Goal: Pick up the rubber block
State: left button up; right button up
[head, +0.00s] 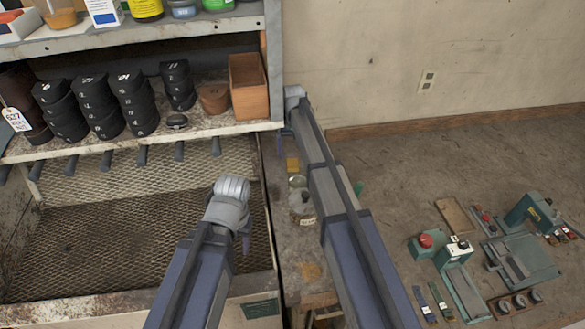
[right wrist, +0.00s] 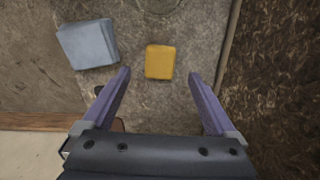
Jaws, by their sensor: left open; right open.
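A small yellow block (right wrist: 160,62) lies on a worn grey surface in the right wrist view, ahead of and between my right fingers. It also shows in the head view (head: 293,164), beside my right arm. A larger blue-grey block (right wrist: 87,43) lies to its left in the wrist view. I cannot tell by look alone which one is rubber. My right gripper (right wrist: 159,74) is open and empty, its fingers pointing down toward the yellow block without visible contact. My left gripper (head: 245,240) is mostly hidden behind its wrist, over the mesh tray, with nothing seen in it.
A mesh tray (head: 130,262) lies left of the narrow grey ledge. Black stacked cylinders (head: 95,103) and a wooden box (head: 247,88) stand on the shelf above. A glass jar (head: 301,203) stands near the yellow block. Green machine parts (head: 525,258) lie at right.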

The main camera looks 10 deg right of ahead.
aim_at(292, 162)
pick_arm(q)
jog(key=shift+f+b, duration=2.65)
pick_arm(e)
jog(key=shift+f, duration=2.65)
pick_arm(q)
jog(key=shift+r, duration=0.1)
pick_arm(e)
jog(key=shift+r, duration=0.1)
jog(key=c, duration=1.5)
jog(key=shift+o, duration=0.2)
jog(key=shift+d+r+p, duration=0.2)
jog(key=shift+r+p, duration=0.3)
jog(key=shift+p, duration=0.1)
notch_tip(292, 162, up, 6)
jog(key=p, duration=0.6)
jog(key=shift+r, duration=0.25)
pick_arm(q)
notch_tip(292, 162, up, 7)
pick_arm(e)
jog(key=d, duration=1.9)
jog(key=shift+d+f, duration=0.25)
jog(key=shift+d, duration=0.1)
